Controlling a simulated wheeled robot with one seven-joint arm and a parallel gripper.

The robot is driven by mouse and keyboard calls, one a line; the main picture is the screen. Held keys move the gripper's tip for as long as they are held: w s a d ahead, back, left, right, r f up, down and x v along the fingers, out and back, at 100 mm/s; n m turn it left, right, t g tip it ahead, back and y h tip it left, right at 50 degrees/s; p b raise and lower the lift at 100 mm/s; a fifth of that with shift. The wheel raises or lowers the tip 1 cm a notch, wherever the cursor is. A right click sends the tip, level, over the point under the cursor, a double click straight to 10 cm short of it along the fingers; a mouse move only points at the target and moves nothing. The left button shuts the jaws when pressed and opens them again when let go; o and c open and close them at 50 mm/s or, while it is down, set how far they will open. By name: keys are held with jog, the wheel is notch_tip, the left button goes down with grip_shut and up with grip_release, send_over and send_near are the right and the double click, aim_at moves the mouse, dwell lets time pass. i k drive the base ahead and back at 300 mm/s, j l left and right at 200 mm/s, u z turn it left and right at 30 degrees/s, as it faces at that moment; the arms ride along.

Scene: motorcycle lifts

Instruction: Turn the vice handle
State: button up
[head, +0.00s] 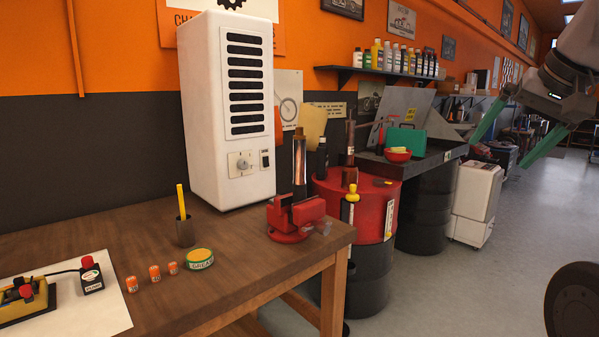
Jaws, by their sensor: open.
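A red vice (290,217) sits on the right end of the wooden workbench (228,262), near its corner. A small greyish piece (322,228) sticks out at the vice's right side; I cannot tell whether it is the handle. My gripper (498,153) is at the upper right with its two green fingers spread apart and nothing between them. It is in the air, well to the right of the vice and not touching anything.
A tall white heater-like box (230,108) stands on the bench behind the vice. A red drum (372,205) stands just right of the bench. A dark wheel (575,305) shows at the lower right. Open grey floor (470,285) lies between.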

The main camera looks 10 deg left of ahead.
aim_at(322, 228)
jog(key=j, duration=0.7)
jog(key=k+j, duration=0.15)
jog(key=j, duration=0.6)
jog(key=z, duration=0.05)
